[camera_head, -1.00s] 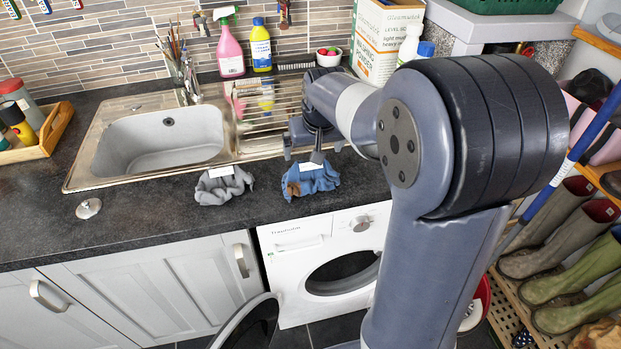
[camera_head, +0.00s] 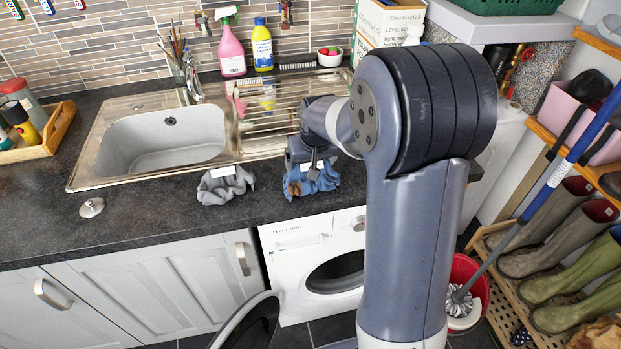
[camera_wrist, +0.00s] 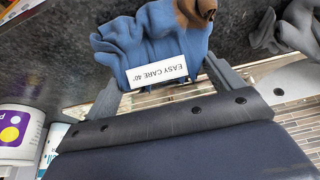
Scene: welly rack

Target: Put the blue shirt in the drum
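The blue shirt (camera_head: 326,184), crumpled with a brown patch and a white label, lies on the dark worktop above the washing machine. In the wrist view the shirt (camera_wrist: 140,35) fills the top middle, and its label reads "EASY CARE 40°". My gripper (camera_head: 308,168) is at the shirt. In the wrist view my gripper (camera_wrist: 165,85) has its fingers wide apart, one at each side of the shirt; their tips are partly hidden. The washing machine (camera_head: 290,235) stands below the worktop with its door (camera_head: 250,322) swung open to the left. Its drum (camera_head: 338,273) is a dark opening.
A grey garment (camera_head: 224,186) with a label lies left of the shirt. The sink (camera_head: 165,140) and its drainer are behind. A pink bottle (camera_head: 231,50) and a yellow bottle (camera_head: 262,45) stand at the wall. A mop in a red bucket (camera_head: 465,270) and a boot rack are right.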

